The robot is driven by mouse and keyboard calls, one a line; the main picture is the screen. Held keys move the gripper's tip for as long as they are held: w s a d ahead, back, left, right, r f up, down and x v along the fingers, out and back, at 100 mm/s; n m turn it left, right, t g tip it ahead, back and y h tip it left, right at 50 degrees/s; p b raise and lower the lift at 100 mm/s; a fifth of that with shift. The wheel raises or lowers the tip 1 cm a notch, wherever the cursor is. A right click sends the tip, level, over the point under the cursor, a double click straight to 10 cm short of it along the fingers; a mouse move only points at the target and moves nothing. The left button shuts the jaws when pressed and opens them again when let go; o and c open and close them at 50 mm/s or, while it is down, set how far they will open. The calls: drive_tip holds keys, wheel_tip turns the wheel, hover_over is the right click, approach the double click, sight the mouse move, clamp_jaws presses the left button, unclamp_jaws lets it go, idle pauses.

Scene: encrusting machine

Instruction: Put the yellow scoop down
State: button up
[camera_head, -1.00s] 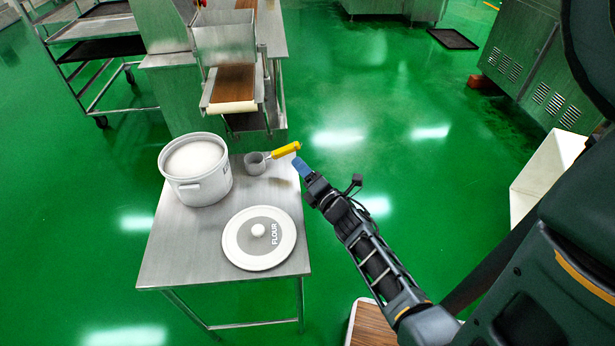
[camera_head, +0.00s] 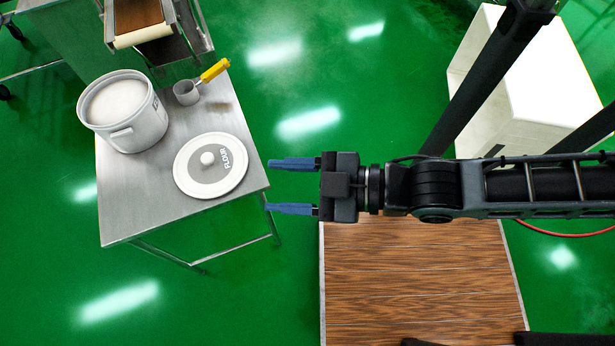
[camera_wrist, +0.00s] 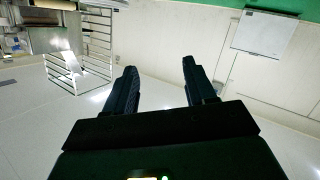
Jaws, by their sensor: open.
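The yellow-handled scoop (camera_head: 187,93) rests on the steel table (camera_head: 130,215) near its far right corner. Its grey cup sits on the table top and its yellow handle (camera_head: 214,71) points up and right, toward the table edge. My gripper (camera_head: 291,184) is open and empty, with its two blue fingers apart. It is off the right side of the table, to the right of and nearer than the scoop, and apart from it. In the wrist view the open fingers (camera_wrist: 160,85) have nothing between them, and the scoop does not show.
A white bucket of flour (camera_head: 125,110) stands left of the scoop. A round lid marked FLOUR (camera_head: 210,166) lies in front. A machine with a brown belt (camera_head: 140,20) adjoins the table's far side. A wood-topped surface (camera_head: 420,285) and white box (camera_head: 520,85) are at right.

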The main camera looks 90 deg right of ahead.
drive_tip(key=s+a+r+m+y, duration=0.2)
drive_tip(key=s+r, duration=0.1)
drive_tip(key=r, duration=0.2)
drive_tip(key=shift+a+g, duration=0.15)
drive_tip(key=shift+g, duration=0.15)
drive_tip(key=shift+r, duration=0.1)
drive_tip(key=shift+r+p, duration=0.6)
